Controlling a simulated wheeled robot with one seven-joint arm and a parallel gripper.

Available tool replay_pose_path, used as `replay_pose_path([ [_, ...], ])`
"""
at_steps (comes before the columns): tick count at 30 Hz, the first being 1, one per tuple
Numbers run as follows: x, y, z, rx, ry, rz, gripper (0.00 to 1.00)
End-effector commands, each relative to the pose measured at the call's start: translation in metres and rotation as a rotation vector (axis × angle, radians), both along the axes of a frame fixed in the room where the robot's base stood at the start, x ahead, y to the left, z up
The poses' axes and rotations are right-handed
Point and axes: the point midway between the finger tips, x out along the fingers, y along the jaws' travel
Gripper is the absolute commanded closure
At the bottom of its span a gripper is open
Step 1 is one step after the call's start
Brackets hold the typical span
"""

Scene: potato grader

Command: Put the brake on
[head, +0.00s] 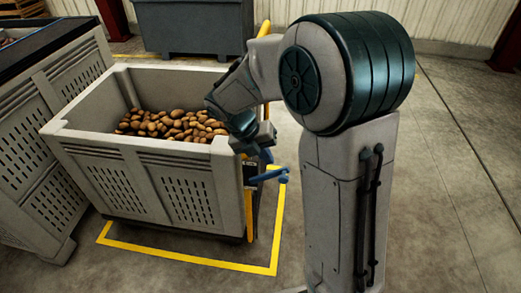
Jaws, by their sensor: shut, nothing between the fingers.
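A blue lever (271,174) that looks like the brake handle sticks out at the right end of the grey potato crate (130,150), beside a yellow upright post. My gripper (264,154) is just above the lever, at the crate's right corner, pointing down. It is shut and holds nothing. My wrist hides part of the crate's rim. From this view I cannot tell whether the fingertips touch the lever, and the lever's mount is partly hidden.
The crate holds many potatoes (170,124) and stands inside a yellow floor outline (190,260). More slatted crates (40,140) stand close on the left. A dark grey bin (195,27) is at the back. The floor at the right is clear.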

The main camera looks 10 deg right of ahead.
Motion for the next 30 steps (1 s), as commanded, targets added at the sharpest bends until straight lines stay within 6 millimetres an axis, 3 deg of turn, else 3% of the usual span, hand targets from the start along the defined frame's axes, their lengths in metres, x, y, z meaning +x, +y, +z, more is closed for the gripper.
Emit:
replay_pose_path([
  [1, -0.001, -0.005, -0.013, -0.001, 0.003, -0.002, 1.00],
  [6, -0.002, -0.021, -0.043, -0.001, 0.002, -0.001, 1.00],
  [12, -0.002, -0.031, -0.063, -0.001, 0.001, -0.001, 1.00],
  [30, 0.000, -0.032, -0.068, 0.009, -0.004, 0.005, 1.00],
])
